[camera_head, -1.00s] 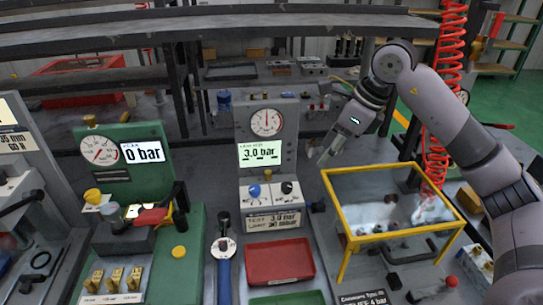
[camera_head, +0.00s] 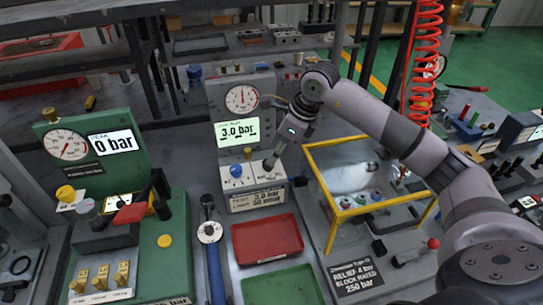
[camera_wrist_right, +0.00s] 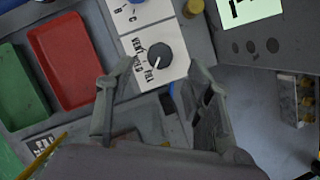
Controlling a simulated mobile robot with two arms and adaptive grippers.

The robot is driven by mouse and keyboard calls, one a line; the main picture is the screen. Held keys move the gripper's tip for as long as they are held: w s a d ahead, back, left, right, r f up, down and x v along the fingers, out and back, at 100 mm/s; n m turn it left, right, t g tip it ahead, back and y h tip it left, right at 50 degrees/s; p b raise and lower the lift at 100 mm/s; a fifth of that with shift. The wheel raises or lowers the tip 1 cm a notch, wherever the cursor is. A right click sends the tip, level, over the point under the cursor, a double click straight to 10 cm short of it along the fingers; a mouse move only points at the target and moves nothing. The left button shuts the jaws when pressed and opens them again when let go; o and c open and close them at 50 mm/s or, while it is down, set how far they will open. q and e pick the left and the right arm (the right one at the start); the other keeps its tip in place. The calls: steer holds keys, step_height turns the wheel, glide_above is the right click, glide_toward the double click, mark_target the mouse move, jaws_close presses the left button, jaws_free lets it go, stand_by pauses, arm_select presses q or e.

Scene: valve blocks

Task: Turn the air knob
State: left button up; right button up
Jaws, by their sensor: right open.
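The grey test unit (camera_head: 242,105) has a round gauge and a green screen reading 3.0 bar. Its white lower panel carries a blue knob (camera_head: 237,170) on the left. A black knob (camera_wrist_right: 160,57) with a white pointer line shows in the wrist view, among the labels VENT, HOLD and FILL. My right gripper (camera_head: 270,163) is over the right side of this panel and hides the black knob in the head view. In the wrist view my right gripper (camera_wrist_right: 158,78) is open and empty, its fingertips pointing towards the black knob. Contact is not visible. My left gripper is out of view.
A red tray (camera_head: 267,239) and a green tray (camera_head: 285,287) lie in front of the unit. A yellow-framed clear guard (camera_head: 322,190) stands right of it, below my right arm. A green 0 bar station (camera_head: 95,165) stands left.

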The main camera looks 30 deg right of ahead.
steer(key=shift+x, duration=2.1)
steer(key=shift+c, duration=0.3)
jaws_close()
